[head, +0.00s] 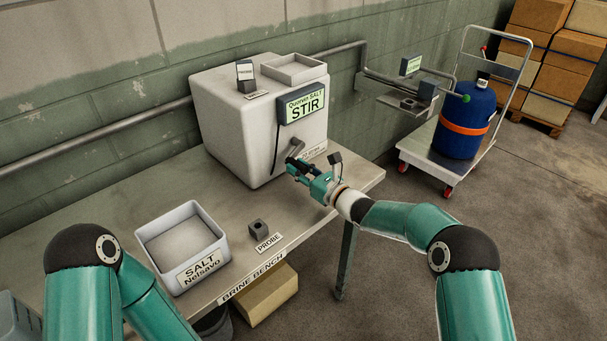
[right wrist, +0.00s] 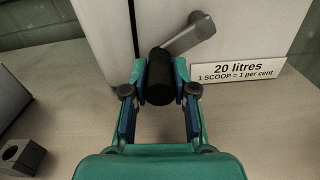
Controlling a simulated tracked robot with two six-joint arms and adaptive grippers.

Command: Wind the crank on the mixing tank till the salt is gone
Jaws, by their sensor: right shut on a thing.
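The white mixing tank (head: 245,130) stands on the bench. A lit panel (head: 303,106) on its front reads "Quorven SALT STIR". The crank (head: 296,147) sticks out low on the tank's front; in the right wrist view its grey arm (right wrist: 189,35) runs from the tank's face down to a black handle (right wrist: 158,80). My right gripper (head: 293,166) is shut on that handle, with a blue-padded finger on each side of it in the right wrist view (right wrist: 159,82). The left gripper is out of view; only my left arm shows. The inside of the tank is hidden.
A white bin (head: 222,238) labelled "SALT Nelsavo" and a small dark block (head: 258,228) by the "PROBE" label are on the bench (head: 110,225). A blue drum (head: 462,125) stands on a trolley (head: 425,150) at the right.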

